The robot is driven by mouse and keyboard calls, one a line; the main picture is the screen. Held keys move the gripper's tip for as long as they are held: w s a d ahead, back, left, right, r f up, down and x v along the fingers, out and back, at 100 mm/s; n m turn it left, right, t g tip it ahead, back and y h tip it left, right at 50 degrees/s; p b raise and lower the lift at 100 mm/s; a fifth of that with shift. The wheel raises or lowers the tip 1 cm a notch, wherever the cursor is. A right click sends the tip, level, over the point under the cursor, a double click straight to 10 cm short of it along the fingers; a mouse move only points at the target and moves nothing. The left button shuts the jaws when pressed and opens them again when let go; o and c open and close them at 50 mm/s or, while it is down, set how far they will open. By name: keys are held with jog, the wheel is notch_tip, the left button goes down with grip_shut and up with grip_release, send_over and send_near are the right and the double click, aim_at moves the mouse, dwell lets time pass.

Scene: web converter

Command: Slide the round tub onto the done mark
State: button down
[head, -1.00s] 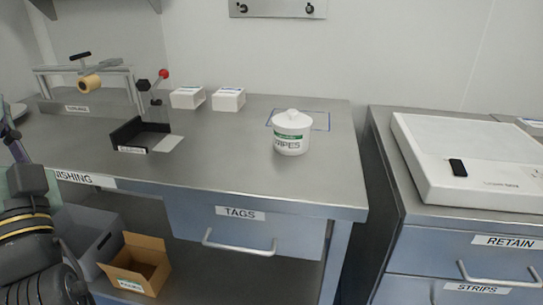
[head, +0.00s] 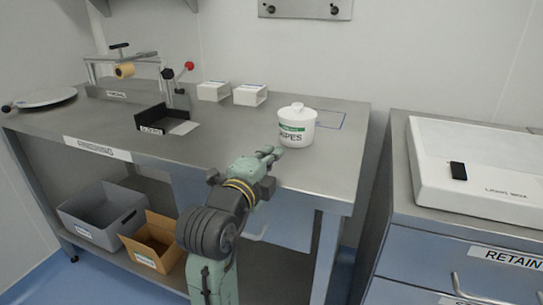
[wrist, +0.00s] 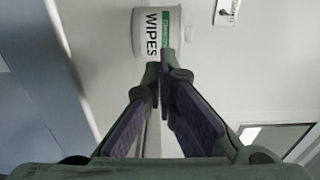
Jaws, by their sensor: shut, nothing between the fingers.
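The round tub (head: 297,127) is white with a green label reading WIPES and a knobbed lid. It stands upright on the metal bench, near its right end. A blue outline (head: 331,119) on the bench, which looks like the done mark, lies behind and to the right of the tub; the tub hides part of it. My gripper (head: 274,153) is shut and empty, at the front left of the tub. In the wrist view the tub (wrist: 150,32) is just past my shut fingertips (wrist: 158,68); I cannot tell whether they touch it.
Two white boxes (head: 214,91) (head: 250,95) stand at the back of the bench (head: 225,150). A black tray (head: 158,118) and a lever press lie to the left. A gap separates the bench from the right cabinet with a light box (head: 480,170). Bins sit below.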

aim_at(291, 133)
jog(key=p+x, duration=0.2)
jog(key=x, duration=0.7)
jog(key=shift+w+d, duration=0.15)
jog(key=shift+w, duration=0.1)
jog(key=shift+w, duration=0.15)
jog(key=x, duration=0.3)
jog(key=b+x, duration=0.1)
jog(key=x, duration=0.2)
jog(key=shift+w+d+b, duration=0.25)
jog(key=shift+d+b, duration=0.05)
jog(key=shift+d, duration=0.05)
jog(key=shift+w, duration=0.45)
jog(key=shift+s, duration=0.1)
